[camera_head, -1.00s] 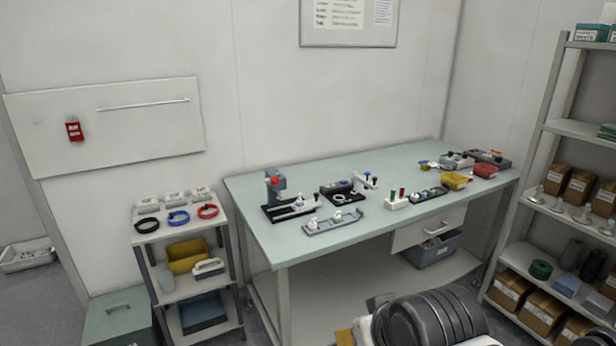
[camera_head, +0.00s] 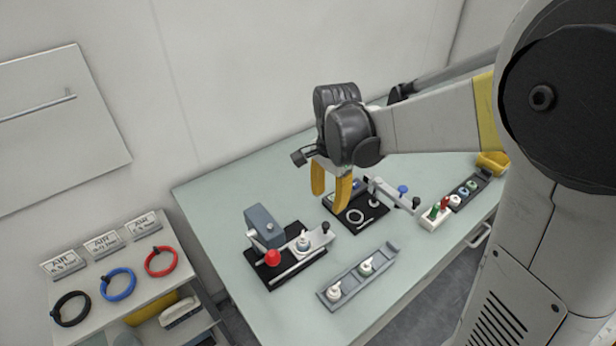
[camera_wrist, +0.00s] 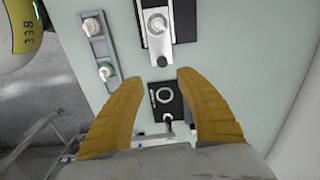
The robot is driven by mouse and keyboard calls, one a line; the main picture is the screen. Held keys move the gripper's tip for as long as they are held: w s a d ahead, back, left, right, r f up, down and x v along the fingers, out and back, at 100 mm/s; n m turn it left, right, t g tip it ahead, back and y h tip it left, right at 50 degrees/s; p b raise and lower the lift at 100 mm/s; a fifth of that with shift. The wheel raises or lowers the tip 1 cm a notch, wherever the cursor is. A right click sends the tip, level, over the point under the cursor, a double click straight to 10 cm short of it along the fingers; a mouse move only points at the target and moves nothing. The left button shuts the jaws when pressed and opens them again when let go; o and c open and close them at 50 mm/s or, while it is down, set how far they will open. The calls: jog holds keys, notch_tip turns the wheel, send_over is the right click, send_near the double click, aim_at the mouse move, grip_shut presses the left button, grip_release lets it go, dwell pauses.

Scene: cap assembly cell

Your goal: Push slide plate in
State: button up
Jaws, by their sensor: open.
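The slide fixture, with a black base (camera_head: 268,278), a blue-grey block (camera_head: 264,224) and a red knob (camera_head: 272,258), stands on the left part of the bench. Its light slide plate (camera_head: 312,241) sticks out to the right of the block and bears a round white-and-metal part (camera_head: 303,244). A small dark post stands at the plate's outer end. In the wrist view the slide plate (camera_wrist: 159,45) is at the top centre, ahead of the fingertips. My gripper (camera_head: 331,194) is open and empty, fingers down, above the bench and apart from the plate; its yellow fingers also show in the wrist view (camera_wrist: 160,78).
A second black fixture (camera_head: 352,214) with a white ring stands below and behind my gripper. A grey tray (camera_head: 345,290) with two white parts lies in front. A rack with coloured parts (camera_head: 440,214) is to the right. Bare bench (camera_head: 230,190) lies at the back left.

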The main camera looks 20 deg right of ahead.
aim_at(326, 225)
jog(key=shift+m, duration=0.4)
jog(key=f+b, duration=0.1)
jog(key=f, duration=0.2)
jog(key=f+b, duration=0.1)
jog(key=f, duration=0.3)
jog(key=f+b, duration=0.2)
jog(key=f, duration=0.2)
jog(key=shift+w+f, duration=0.15)
jog(key=shift+w, duration=0.25)
grip_shut()
